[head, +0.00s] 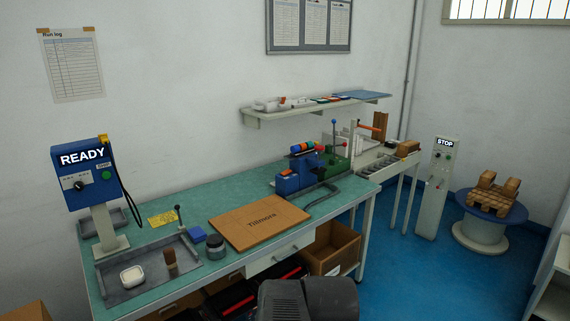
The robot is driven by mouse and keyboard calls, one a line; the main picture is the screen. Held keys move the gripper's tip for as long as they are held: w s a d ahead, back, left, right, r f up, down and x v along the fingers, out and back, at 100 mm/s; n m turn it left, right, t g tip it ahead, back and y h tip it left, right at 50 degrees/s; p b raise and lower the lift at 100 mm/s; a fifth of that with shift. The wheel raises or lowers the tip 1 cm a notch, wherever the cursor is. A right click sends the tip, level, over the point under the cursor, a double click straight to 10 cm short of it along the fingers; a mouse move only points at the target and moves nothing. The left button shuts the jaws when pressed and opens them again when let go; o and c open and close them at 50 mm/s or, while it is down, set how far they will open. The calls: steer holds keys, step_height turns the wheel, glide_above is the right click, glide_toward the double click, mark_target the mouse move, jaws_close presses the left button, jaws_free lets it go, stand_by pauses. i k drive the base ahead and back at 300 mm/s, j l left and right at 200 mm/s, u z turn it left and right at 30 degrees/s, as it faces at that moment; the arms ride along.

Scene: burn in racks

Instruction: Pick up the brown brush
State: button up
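A small upright brown thing with a darker lower part, which looks like the brown brush (170,257), stands in a shallow grey tray (147,285) at the front left of the green bench. A white rounded case (132,276) lies to its left in the same tray. The brush looks free on all sides, with the tray's low rim around it. Its fine detail is too small to tell. My gripper is not in view.
A blue READY box (84,178) on a post stands behind the tray. A dark grey shape covers the bottom centre.

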mark_target(170, 256)
steer(key=u, duration=1.05)
